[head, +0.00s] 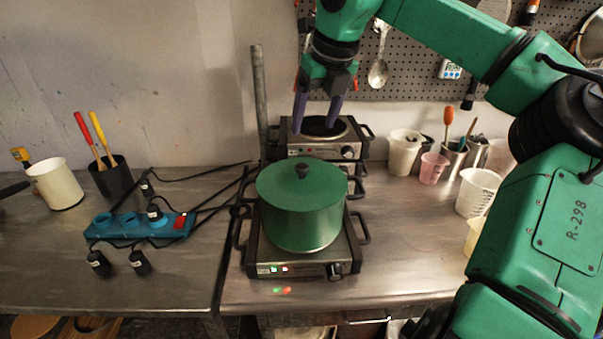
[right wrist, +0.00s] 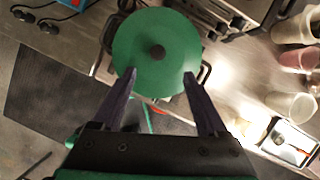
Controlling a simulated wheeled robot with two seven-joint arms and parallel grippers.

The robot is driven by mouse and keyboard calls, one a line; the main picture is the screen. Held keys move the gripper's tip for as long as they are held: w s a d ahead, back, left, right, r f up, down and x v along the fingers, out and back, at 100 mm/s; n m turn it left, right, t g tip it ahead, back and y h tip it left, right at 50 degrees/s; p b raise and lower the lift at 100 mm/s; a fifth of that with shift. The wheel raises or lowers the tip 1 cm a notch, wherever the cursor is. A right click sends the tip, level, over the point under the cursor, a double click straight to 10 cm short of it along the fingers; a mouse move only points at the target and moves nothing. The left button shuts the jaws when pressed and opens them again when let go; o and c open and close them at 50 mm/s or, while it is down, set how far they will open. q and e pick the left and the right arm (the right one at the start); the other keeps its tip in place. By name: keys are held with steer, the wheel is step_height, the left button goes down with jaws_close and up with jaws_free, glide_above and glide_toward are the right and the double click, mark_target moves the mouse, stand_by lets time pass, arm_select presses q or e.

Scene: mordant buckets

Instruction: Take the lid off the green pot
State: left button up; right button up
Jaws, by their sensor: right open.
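The green pot (head: 301,222) stands on the front hot plate (head: 250,248) on the metal bench. Its green lid (head: 275,184) sits on top, with a dark round knob (head: 302,171) in the middle. My right gripper (head: 317,122) is open and empty. In the head view it shows above the lid, in front of the rear hot plate. In the right wrist view the lid (right wrist: 135,38) and its knob (right wrist: 156,52) lie beyond the open fingertips (right wrist: 147,74), apart from them. My left gripper is not in view.
A rear hot plate (head: 348,136) stands behind the pot. A blue power strip (head: 135,226) with cables lies to the left, near a white pot (head: 55,184) and a black holder (head: 112,178). Cups and beakers (head: 478,192) stand at the right. The bench front right of the pot is clear.

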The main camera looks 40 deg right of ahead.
mark_target(303, 166)
steer(key=f, duration=0.2)
steer(key=w+f+p, duration=0.1)
steer(key=f, duration=0.1)
steer(key=f+p, duration=0.1)
steer(key=f, duration=0.1)
steer(key=shift+w+a+f, duration=0.25)
steer(key=shift+a+f, duration=0.05)
steer(key=shift+f, duration=0.05)
steer(key=w+f+p, duration=0.1)
steer(key=d+f, duration=0.1)
steer(key=f, duration=0.1)
steer(key=w+f+p, duration=0.1)
steer(key=shift+w+d+f+p, duration=0.3)
steer(key=shift+w+d, duration=0.05)
steer(key=shift+f, duration=0.25)
steer(key=shift+s+a+r, duration=0.15)
steer(key=shift+a, duration=0.05)
steer(key=shift+c, duration=0.7)
jaws_close()
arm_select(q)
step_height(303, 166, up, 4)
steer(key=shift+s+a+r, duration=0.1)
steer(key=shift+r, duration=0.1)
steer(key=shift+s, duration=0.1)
